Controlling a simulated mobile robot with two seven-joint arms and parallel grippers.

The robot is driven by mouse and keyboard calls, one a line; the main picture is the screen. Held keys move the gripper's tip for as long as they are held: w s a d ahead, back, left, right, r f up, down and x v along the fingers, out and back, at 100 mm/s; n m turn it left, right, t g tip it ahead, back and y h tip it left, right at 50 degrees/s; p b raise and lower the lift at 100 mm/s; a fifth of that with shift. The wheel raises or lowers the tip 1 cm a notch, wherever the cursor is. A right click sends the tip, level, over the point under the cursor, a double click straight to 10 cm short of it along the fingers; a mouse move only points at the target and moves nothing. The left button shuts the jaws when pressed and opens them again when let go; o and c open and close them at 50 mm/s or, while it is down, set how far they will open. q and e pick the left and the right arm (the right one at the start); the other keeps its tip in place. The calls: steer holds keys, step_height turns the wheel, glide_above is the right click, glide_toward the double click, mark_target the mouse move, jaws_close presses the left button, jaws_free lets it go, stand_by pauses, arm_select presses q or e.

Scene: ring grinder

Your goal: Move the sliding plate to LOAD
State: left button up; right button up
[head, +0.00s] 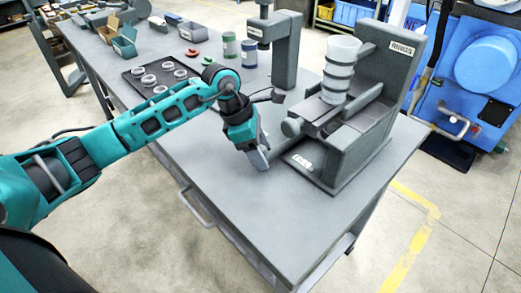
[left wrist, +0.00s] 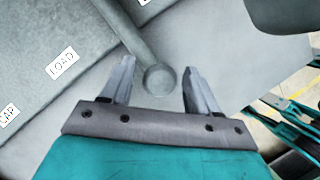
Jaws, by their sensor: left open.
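The grey ring machine (head: 375,130) stands at the table's right end, with a stack of rings (head: 338,72) on its column. The sliding plate (head: 318,110) appears to be the flat part below the stack; its exact position is hard to tell. In the left wrist view a rod ends in a round knob (left wrist: 159,79). My left gripper (head: 262,160) is open at the machine's front left, and the knob shows between its fingers, not clasped. A LOAD label (left wrist: 62,62) lies to the left of the knob, with another label beyond it.
A second grey machine (head: 276,45) stands behind, beside green and blue jars (head: 249,54). A dark tray (head: 150,76) with several rings lies behind my left arm. The front of the table (head: 255,205) is clear. A blue machine (head: 470,75) stands at the right.

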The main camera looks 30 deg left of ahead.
arm_select(q)
steer(key=shift+f, duration=0.2)
jaws_close()
stand_by(0.5)
